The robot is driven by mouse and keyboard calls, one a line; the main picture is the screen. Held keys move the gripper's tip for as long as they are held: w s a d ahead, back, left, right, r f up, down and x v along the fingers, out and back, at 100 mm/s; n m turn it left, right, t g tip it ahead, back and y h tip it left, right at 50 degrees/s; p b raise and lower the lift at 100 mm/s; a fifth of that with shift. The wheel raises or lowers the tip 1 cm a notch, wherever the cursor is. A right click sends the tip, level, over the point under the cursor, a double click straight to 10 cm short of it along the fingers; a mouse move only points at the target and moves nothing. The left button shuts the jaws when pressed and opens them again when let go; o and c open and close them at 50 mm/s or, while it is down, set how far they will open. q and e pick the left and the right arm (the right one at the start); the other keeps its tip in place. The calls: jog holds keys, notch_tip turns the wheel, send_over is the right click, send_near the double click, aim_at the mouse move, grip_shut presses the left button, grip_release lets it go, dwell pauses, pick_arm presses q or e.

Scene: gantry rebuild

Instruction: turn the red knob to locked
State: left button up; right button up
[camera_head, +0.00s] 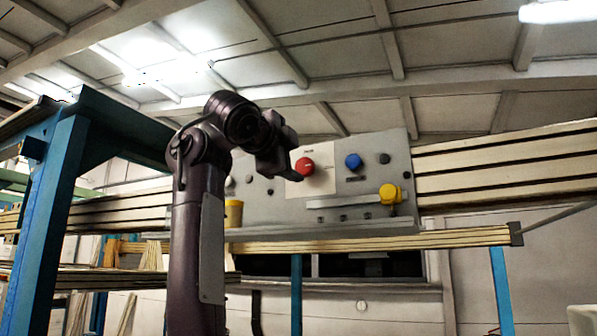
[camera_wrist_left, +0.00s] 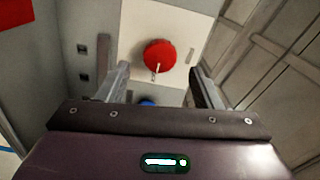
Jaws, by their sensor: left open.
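The red knob (camera_head: 305,167) is round and sits on a white plate (camera_head: 322,160) on an upright grey panel (camera_head: 265,205). In the left wrist view the red knob (camera_wrist_left: 159,52) shows a pale pointer mark at its lower edge. My left gripper (camera_head: 288,168) is in front of the panel, just left of the knob in the head view. In the wrist view its two fingers (camera_wrist_left: 162,82) are apart, with the knob showing between and beyond their tips. I see no contact with the knob. Any lettering is too small to read. My right gripper is not in view.
A blue knob (camera_head: 353,161) is right of the red one, with a yellow knob (camera_head: 390,194) lower right. A yellow container (camera_head: 233,213) stands at the panel's left. Stacked pale beams (camera_head: 505,165) run to the right. A blue frame (camera_head: 50,215) stands at the left.

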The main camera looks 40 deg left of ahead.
pick_arm(q)
jog(key=b+v, duration=0.1)
jog(key=v, duration=0.3)
jog(key=shift+s, duration=0.15)
dwell(0.4)
